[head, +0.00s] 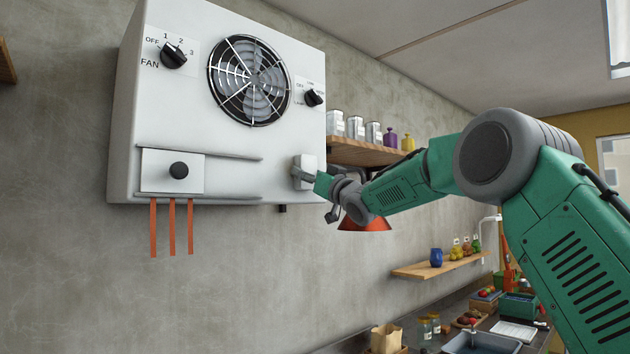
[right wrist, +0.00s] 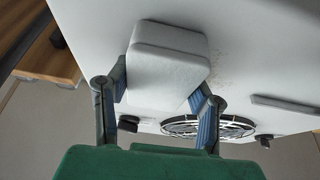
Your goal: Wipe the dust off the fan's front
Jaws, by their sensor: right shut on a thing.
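The fan (head: 249,80) is a round dark grille in the front of a white wall box (head: 228,180). It also shows in the right wrist view (right wrist: 208,126). Faint dark dust specks (right wrist: 213,72) lie on the white front beside the pad in the right wrist view. My right gripper (head: 306,177) is shut on a white rounded pad (right wrist: 167,62), its two fingers on opposite sides. The pad (head: 304,166) is at the lower right of the box front, below and right of the grille; I cannot tell whether it touches. My left gripper is not in view.
The box front has a FAN knob (head: 174,55), a right knob (head: 313,98) and a black-knobbed plate (head: 172,170) between rails. Orange strips (head: 172,228) hang below. A wooden shelf (head: 365,152) with jars and an orange lamp shade (head: 365,224) are close behind my right arm.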

